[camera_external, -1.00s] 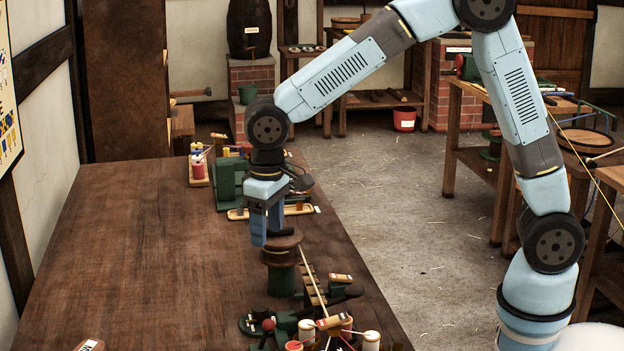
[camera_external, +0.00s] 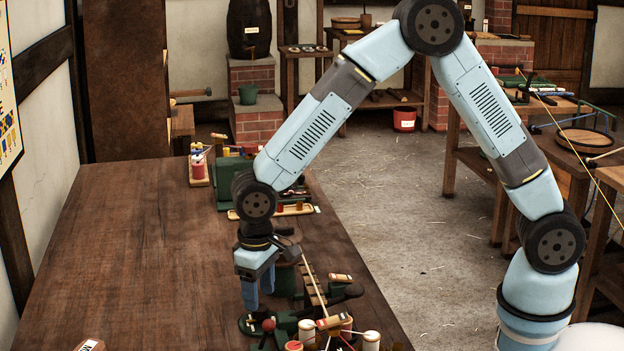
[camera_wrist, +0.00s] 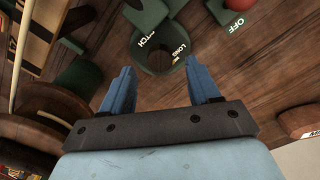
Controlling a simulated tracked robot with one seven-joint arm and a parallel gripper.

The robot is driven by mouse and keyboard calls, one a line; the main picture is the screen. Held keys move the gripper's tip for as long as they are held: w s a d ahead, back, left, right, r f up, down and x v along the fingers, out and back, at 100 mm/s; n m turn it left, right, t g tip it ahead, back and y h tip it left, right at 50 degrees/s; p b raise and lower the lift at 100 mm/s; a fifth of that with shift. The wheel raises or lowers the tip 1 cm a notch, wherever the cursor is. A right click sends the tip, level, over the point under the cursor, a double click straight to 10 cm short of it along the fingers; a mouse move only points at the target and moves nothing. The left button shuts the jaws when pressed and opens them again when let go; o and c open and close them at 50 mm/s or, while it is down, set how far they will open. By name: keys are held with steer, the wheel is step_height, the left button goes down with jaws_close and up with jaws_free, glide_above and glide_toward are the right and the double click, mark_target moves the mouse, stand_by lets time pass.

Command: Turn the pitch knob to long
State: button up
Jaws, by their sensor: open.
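My gripper (camera_external: 259,297) points down over the near right part of the bench, its fingers apart and empty. In the wrist view my gripper (camera_wrist: 159,75) has the round green pitch dial (camera_wrist: 158,62) just beyond its fingertips, with the words PITCH and LONG on it. A green block (camera_wrist: 147,13), perhaps the knob's handle, stands by the dial at the top of that view. I cannot tell which way the knob points. In the external view the dial's green base (camera_external: 246,324) shows only partly, just below the fingers.
A red ball-topped lever (camera_external: 268,325) stands close to the right of the fingers; an OFF label (camera_wrist: 234,24) shows near it. The bench top (camera_external: 140,250) to the left is clear.

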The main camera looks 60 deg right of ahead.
mark_target(261, 307)
steer(key=shift+f, duration=1.7)
steer(key=shift+c, duration=0.2)
steer(key=c, duration=1)
steer(key=shift+n, duration=0.4)
steer(key=n, duration=0.3)
steer(key=shift+n, duration=0.3)
steer(key=shift+d+n, duration=0.1)
steer(key=shift+n, duration=2.1)
